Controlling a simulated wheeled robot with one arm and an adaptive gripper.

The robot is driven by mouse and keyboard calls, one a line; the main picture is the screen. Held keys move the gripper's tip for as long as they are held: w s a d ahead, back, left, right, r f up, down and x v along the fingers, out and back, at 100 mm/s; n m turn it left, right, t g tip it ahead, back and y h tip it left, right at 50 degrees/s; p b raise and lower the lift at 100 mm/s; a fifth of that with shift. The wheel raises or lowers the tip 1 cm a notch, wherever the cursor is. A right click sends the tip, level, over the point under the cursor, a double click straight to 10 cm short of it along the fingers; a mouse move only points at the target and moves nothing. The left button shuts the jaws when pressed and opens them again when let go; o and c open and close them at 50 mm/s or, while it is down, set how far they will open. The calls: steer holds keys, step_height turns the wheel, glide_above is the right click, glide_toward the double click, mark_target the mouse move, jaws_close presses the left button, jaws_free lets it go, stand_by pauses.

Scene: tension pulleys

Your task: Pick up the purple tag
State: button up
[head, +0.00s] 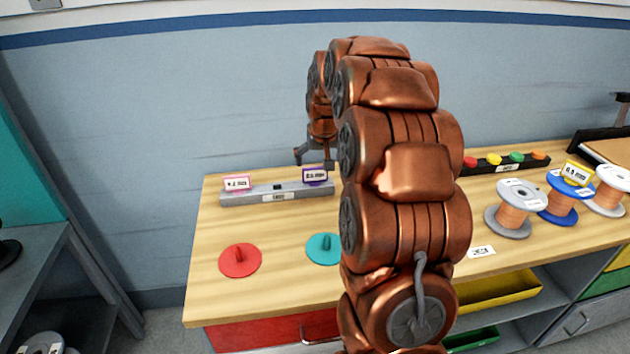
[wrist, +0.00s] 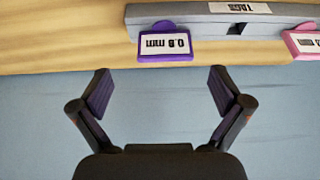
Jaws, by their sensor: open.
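The purple tag (head: 315,175) stands at the right end of a grey tag rack (head: 263,191) on the wooden table. In the wrist view the purple tag (wrist: 165,45) has a white label reading 0.8 mm, upside down. My gripper (head: 312,158) is just above and behind the purple tag in the head view. In the wrist view my gripper (wrist: 160,90) is open and empty, its two fingers spread wide. The tag lies beyond the fingertips, roughly centred between them and apart from them. My arm hides part of the table right of the rack.
A pink tag (head: 237,183) stands at the rack's left end. A red disc (head: 240,260) and a teal disc (head: 324,248) lie in front. Wire spools, including a grey one (head: 513,208), and a holder with coloured knobs (head: 505,162) are at right. A wall is behind.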

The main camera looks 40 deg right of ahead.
mark_target(315, 169)
steer(key=shift+w+a+p+x, duration=0.15)
steer(key=shift+p+x, duration=0.25)
steer(key=shift+x, duration=1.5)
steer(key=shift+w+a+p+x, duration=0.1)
steer(key=shift+p+x, duration=0.25)
steer(key=shift+x, duration=1.5)
steer(key=shift+r, duration=0.1)
steer(key=c, duration=0.9)
steer(key=shift+r, duration=0.1)
steer(key=shift+c, duration=0.2)
